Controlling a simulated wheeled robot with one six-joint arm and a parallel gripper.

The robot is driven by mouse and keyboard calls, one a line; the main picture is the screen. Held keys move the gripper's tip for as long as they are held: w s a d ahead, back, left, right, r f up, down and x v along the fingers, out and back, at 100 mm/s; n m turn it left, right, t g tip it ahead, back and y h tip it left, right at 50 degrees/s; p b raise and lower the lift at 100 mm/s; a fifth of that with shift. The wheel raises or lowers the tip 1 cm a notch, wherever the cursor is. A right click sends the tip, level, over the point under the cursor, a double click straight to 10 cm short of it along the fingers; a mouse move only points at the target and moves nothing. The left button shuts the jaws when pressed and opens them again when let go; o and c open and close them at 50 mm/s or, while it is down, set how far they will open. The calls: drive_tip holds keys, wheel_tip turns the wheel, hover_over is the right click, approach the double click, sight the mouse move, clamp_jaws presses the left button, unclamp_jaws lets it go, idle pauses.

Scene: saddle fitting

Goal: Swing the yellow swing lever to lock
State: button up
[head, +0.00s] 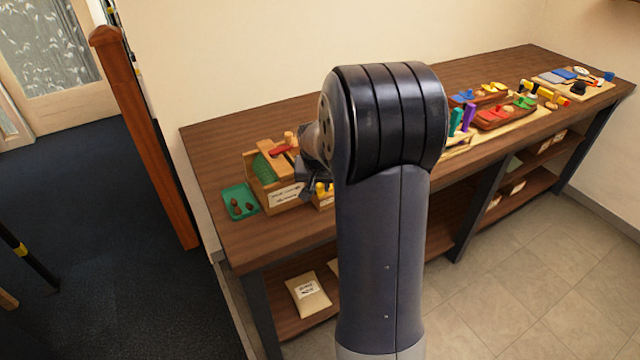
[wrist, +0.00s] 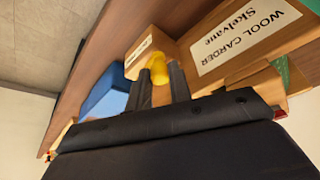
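The yellow swing lever (wrist: 158,70) shows in the wrist view as a rounded yellow piece in front of a small wooden box with a white label (wrist: 140,50). My gripper (wrist: 160,82) has its two dark fingers apart, one on each side of the yellow piece near the tips. Whether the fingers press on it is not clear. In the head view a bit of yellow (head: 322,188) shows beside my gripper (head: 308,188), low over the bench's front. My own arm hides most of the lever and its mount there.
The wool carder box (head: 287,196), labelled in the wrist view (wrist: 245,38), stands close beside the gripper. A green tray (head: 240,201) with brown pieces lies left of it. A blue object (wrist: 105,92) is near the left finger. Several coloured fixtures stand farther right on the bench (head: 215,150).

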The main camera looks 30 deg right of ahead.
clamp_jaws()
drive_tip(key=shift+w+a+f+m+h+b, duration=0.15)
drive_tip(key=shift+w+m+h+b, duration=0.25)
drive_tip(key=shift+m+b, duration=0.45)
drive_tip(key=shift+w+m+g+b, duration=0.25)
drive_tip(key=shift+m+g+b, duration=0.05)
drive_tip(key=shift+m, duration=0.25)
drive_tip(key=shift+o, duration=2.4)
unclamp_jaws()
drive_tip(key=shift+r, duration=0.2)
drive_tip(key=shift+s+r+p, duration=0.1)
drive_tip(key=shift+p, duration=0.2)
